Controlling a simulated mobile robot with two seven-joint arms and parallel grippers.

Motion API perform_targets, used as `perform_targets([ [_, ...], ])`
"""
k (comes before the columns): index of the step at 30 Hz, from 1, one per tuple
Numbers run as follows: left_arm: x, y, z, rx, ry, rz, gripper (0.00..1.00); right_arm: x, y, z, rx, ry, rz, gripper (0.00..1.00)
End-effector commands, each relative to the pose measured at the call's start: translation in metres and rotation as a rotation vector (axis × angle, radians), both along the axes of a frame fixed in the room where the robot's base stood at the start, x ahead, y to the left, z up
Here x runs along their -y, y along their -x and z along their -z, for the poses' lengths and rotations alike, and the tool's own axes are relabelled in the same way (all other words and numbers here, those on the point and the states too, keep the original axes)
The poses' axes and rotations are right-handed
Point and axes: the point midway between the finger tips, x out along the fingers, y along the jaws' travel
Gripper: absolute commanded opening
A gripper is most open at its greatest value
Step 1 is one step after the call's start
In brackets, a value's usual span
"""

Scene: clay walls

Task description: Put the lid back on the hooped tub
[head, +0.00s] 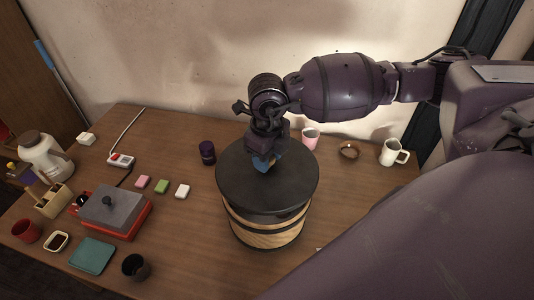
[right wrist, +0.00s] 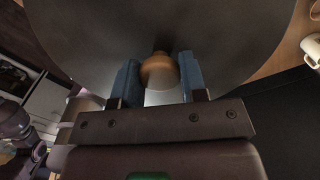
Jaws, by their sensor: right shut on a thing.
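The hooped tub (head: 265,237) is pale wood with dark bands and stands upright on the table. The lid (head: 245,188) is a wide dark grey disc over the tub's top, roughly level. It also fills the top of the right wrist view (right wrist: 85,45), with a brown round knob (right wrist: 158,71). My right gripper (head: 264,163) points down at the lid's middle, its blue fingers shut on the knob. The lid hides the tub's mouth, and I cannot tell whether the lid touches the rim. My left gripper is not in view.
A dark purple jar (head: 207,152) stands left of the tub on the wooden table (head: 190,240). A pink cup (head: 310,138), a brown bowl (head: 349,151) and a white mug (head: 394,153) stand behind right. A red-based grey box (head: 113,210) and small items crowd the left.

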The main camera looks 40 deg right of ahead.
Motion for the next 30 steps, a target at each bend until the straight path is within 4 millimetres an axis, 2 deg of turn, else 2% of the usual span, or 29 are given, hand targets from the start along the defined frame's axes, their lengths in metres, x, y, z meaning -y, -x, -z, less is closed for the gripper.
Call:
perform_targets([
  [19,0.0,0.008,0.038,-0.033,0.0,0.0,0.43,0.0,0.0,0.051,-0.003,-0.001,0.001,0.12],
  [30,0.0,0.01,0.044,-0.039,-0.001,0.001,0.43,0.0,0.0,0.058,0.001,0.0,0.001,0.12],
])
